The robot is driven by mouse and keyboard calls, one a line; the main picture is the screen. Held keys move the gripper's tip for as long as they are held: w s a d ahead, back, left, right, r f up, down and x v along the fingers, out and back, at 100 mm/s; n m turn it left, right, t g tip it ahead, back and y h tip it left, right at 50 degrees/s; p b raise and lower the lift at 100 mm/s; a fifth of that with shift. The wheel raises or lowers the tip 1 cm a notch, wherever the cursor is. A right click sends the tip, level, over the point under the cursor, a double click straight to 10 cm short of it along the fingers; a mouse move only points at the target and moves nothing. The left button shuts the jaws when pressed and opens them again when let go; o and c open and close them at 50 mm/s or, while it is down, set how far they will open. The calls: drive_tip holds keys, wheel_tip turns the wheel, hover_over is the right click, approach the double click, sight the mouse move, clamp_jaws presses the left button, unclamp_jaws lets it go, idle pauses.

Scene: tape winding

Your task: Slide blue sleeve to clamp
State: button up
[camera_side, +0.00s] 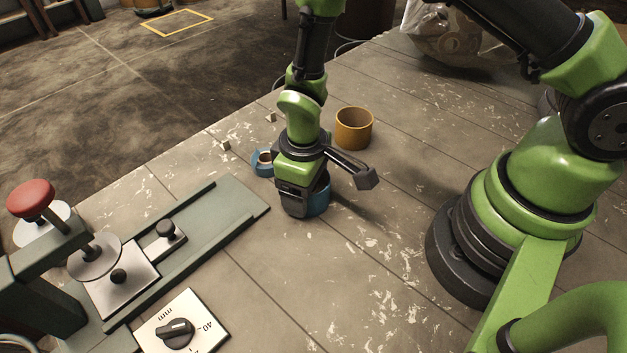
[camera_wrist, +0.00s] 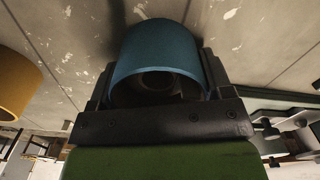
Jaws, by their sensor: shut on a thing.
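The blue sleeve (camera_wrist: 158,50) is a short hollow cylinder held between the two fingers of my gripper (camera_wrist: 158,80) in the wrist view. In the side view only part of the blue sleeve (camera_side: 320,198) shows behind my gripper (camera_side: 298,203), low over the table; I cannot tell whether it touches the tabletop. The clamp device (camera_side: 120,275) stands on a green rail at the lower left, with a red knob, a metal plate and black knobs. My gripper is to the right of the rail's end, apart from it.
A yellow sleeve (camera_side: 354,129) stands on the table behind and right of my gripper. A small blue ring (camera_side: 263,163) lies just left of my arm. Small light blocks (camera_side: 226,145) are near the table's far edge. A dial plate marked mm (camera_side: 181,326) is at the front left.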

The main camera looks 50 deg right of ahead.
drive_tip(key=o, duration=0.9)
drive_tip(key=shift+r, duration=0.1)
wheel_tip(320, 180, up, 10)
drive_tip(key=shift+f, duration=0.1)
drive_tip(key=s+d+r+m+t+y, duration=0.1)
drive_tip(key=s+d+r+m+t, duration=0.1)
drive_tip(key=r, duration=0.6)
drive_tip(key=s+d+r+m+t, duration=0.2)
drive_tip(key=d+r, duration=0.1)
drive_tip(key=r, duration=0.4)
drive_tip(key=s+r+m+t, duration=0.1)
drive_tip(key=s+r, duration=0.1)
drive_tip(key=s, duration=0.1)
drive_tip(key=s+d+r+m+t, duration=0.1)
drive_tip(key=s, duration=0.2)
drive_tip(key=s+d+r+m+t+y, duration=0.1)
drive_tip(key=s+r+m, duration=0.1)
drive_tip(key=s, duration=0.1)
drive_tip(key=shift+s+d+r, duration=0.1)
drive_tip(key=shift+d+r, duration=0.1)
drive_tip(key=shift+r, duration=0.1)
